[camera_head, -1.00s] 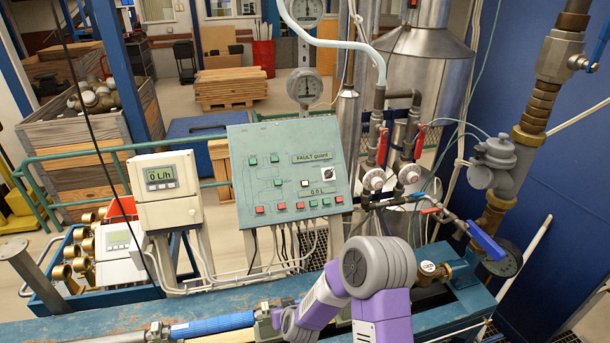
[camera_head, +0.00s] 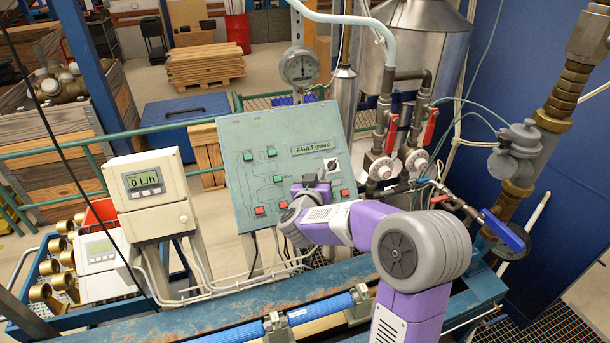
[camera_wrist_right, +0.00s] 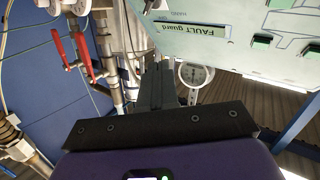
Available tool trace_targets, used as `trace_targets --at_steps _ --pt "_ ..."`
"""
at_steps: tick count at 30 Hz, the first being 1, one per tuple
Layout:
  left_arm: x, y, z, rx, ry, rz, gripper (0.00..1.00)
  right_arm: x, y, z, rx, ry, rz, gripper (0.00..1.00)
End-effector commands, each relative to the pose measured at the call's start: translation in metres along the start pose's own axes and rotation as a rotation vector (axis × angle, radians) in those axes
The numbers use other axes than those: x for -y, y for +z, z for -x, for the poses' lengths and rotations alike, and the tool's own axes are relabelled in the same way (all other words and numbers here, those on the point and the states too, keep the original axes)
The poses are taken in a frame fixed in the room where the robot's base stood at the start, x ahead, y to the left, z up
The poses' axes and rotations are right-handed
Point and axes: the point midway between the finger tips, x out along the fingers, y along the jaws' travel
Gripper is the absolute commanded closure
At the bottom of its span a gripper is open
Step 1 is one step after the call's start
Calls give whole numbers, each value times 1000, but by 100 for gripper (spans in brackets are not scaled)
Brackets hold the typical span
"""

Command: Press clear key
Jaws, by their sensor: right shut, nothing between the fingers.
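The green control panel (camera_head: 238,150) stands tilted at the middle of the head view. It carries green and red buttons, a display reading "FAULT guard" (camera_head: 317,145) and a rotary switch (camera_head: 332,165). My right gripper (camera_head: 313,178) is shut and empty, in front of the panel's middle below that display. It hides the small white key and the lower display there. I cannot tell whether it touches the panel. In the wrist view the shut dark fingers (camera_wrist_right: 158,80) show beside the upside-down panel (camera_wrist_right: 235,50). My left gripper is not in view.
A meter box reading "0 L/h" (camera_head: 147,186) stands left of the panel. Valves with red handles (camera_head: 391,134) and pipes stand close on its right. A round gauge (camera_head: 299,66) is behind it. A blue bench beam (camera_head: 230,302) runs along the front.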

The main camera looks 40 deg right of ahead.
Motion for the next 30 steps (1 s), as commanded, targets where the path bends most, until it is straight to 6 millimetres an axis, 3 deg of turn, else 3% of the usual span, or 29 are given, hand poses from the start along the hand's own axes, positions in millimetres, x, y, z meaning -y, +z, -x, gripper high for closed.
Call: trace_targets --at_steps 8,20,30 --pt "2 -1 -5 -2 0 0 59 6 6 -6 1 -3 1 100" --pt "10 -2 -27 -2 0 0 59 34 36 -44 3 -3 1 100" --pt "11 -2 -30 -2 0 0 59 46 45 -60 1 -3 1 100"
